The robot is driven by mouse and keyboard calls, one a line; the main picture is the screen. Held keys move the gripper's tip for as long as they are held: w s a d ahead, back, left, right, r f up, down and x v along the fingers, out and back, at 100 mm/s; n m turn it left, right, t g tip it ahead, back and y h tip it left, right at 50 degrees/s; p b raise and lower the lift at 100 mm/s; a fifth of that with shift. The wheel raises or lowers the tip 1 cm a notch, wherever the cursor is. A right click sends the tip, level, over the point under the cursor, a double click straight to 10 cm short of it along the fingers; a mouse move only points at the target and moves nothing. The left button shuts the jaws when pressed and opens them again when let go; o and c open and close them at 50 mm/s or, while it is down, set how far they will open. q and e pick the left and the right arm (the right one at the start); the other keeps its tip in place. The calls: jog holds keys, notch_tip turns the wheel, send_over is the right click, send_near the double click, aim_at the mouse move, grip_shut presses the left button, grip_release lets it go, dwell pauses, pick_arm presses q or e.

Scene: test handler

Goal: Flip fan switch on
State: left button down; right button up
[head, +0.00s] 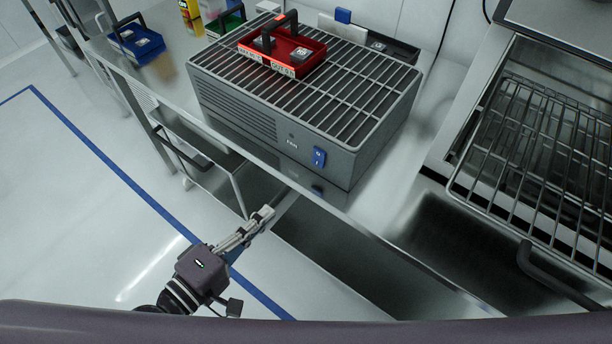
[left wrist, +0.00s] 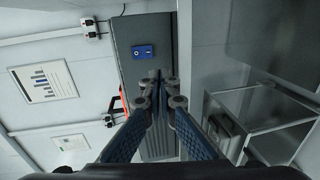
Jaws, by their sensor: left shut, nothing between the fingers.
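The fan is a grey box with a wire grille top (head: 360,95) standing on the bench. Its blue rocker switch (head: 319,156) is on the front face, right of the "FAN" label. In the left wrist view the blue switch (left wrist: 143,52) shows on the grey fan front (left wrist: 128,30), beyond the fingertips. My left gripper (head: 268,213) is shut and empty, in front of the bench edge, below and to the left of the switch and apart from it. In the left wrist view its fingertips (left wrist: 161,90) meet near the middle. My right gripper is not in view.
A red tray (head: 300,45) with small parts lies on the grille. A blue tray (head: 140,45) and a green tray (head: 228,22) stand at the back left. A wire rack (head: 545,150) is at right.

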pick_arm(q)
jog(key=shift+s+d+r+h, duration=0.1)
jog(key=shift+r+h, duration=0.05)
jog(key=shift+r, duration=0.35)
jog(key=shift+s+d+r+h, duration=0.1)
jog(key=shift+r+h, duration=0.05)
jog(key=shift+r, duration=0.3)
jog(key=p, duration=0.6)
send_near(316, 164)
jog(key=x, duration=0.5)
jog(key=shift+w+d+r, duration=0.1)
jog(key=shift+w+d, duration=0.05)
jog(key=shift+d, duration=0.05)
jog(key=shift+x, duration=0.8)
